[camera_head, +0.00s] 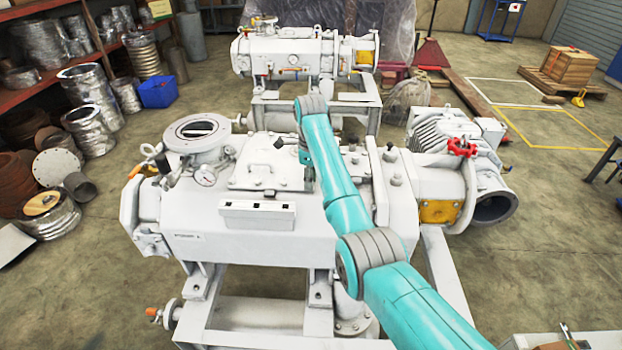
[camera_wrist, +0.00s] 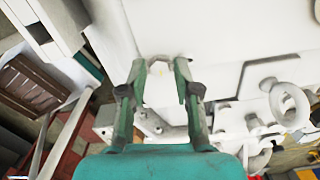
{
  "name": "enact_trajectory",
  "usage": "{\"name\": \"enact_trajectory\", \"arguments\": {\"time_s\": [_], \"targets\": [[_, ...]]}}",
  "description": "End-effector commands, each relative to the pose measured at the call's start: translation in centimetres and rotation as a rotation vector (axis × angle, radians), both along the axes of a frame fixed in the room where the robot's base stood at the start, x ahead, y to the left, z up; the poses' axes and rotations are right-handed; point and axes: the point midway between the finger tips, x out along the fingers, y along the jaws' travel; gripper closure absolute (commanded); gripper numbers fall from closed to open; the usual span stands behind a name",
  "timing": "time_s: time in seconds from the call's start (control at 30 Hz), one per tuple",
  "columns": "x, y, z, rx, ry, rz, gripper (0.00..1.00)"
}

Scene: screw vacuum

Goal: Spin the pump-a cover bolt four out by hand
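Pump-a appears to be the large pale grey pump (camera_head: 270,240) in front of me, though its label is too small to read. A raised square cover (camera_head: 262,168) sits on its top, with small bolts around its edge that are too small to tell apart. My gripper (camera_wrist: 161,65) points at a pale surface in the wrist view, its two fingers apart. A small curved grey piece shows between or just behind the fingertips; I cannot tell if they touch it. In the head view my arm hides most of the gripper and the cover's right side. I cannot single out bolt four.
A round port (camera_head: 197,132) and a gauge (camera_head: 205,178) stand left of the cover. A red valve handle (camera_head: 462,147) is to the right. A second pump (camera_head: 300,60) stands behind. A blue crate (camera_head: 158,92) and shelves are at the left. The floor at right is fairly open.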

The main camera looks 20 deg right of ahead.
Motion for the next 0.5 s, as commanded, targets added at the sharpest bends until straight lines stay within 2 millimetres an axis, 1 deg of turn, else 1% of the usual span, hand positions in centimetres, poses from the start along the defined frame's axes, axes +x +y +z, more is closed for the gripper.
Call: {"name": "enact_trajectory", "arguments": {"time_s": [0.03,0.07,0.1,0.37,0.5], "targets": [[0.01,0.00,0.02,0.000,0.000,0.000,0.88],[0.00,-0.01,0.02,0.000,0.000,0.000,0.95],[0.00,-0.01,0.02,0.000,0.000,0.000,1.00],[0.01,-0.02,0.03,0.000,0.000,0.009,1.00],[0.03,-0.01,0.03,0.000,0.000,0.045,1.00]]}}
